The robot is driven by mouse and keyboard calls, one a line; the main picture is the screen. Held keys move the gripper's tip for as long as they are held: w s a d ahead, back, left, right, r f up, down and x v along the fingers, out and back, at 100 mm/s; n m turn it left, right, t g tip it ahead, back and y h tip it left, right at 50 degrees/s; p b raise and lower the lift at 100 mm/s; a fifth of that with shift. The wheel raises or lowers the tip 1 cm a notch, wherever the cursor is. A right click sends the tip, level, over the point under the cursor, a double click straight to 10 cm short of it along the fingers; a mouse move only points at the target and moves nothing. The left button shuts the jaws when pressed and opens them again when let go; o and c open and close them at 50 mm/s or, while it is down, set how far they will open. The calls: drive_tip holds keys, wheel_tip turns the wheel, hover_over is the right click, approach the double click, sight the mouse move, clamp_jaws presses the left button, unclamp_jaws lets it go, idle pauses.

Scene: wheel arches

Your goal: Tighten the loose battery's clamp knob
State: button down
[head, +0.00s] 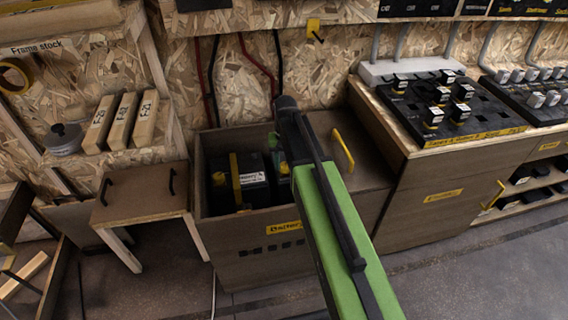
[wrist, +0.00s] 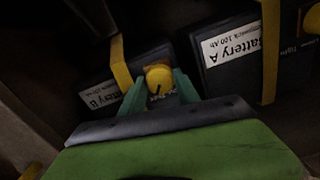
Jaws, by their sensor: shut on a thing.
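In the wrist view, my gripper (wrist: 159,91) has its teal fingers on both sides of a yellow clamp knob (wrist: 158,77) with a dark mark on its face. The knob sits beside the yellow strap of Battery B (wrist: 98,96), a dark box with a white label. A small label near the knob is partly covered by the fingers. Battery A (wrist: 231,47) stands to the right, with its own strap and a yellow knob (wrist: 312,18) near a label that reads "Tight". In the head view, my green arm hides most of Battery B; Battery A (head: 252,190) is at the left.
Both batteries sit inside an open wooden battery box (head: 270,250), whose walls stand close around them. A lid with a yellow handle (head: 343,148) lies to the right. A small wooden stool (head: 140,192) stands left, and a cabinet (head: 440,185) stands right.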

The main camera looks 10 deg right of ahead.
sight(285, 165)
drive_tip(key=shift+s+m, duration=0.15)
drive_tip(key=shift+m, duration=1.95)
drive_tip(key=c, duration=0.9)
unclamp_jaws()
wheel_tip(285, 165, up, 18)
drive_tip(key=p, duration=1.7)
drive_tip(key=shift+f, duration=0.25)
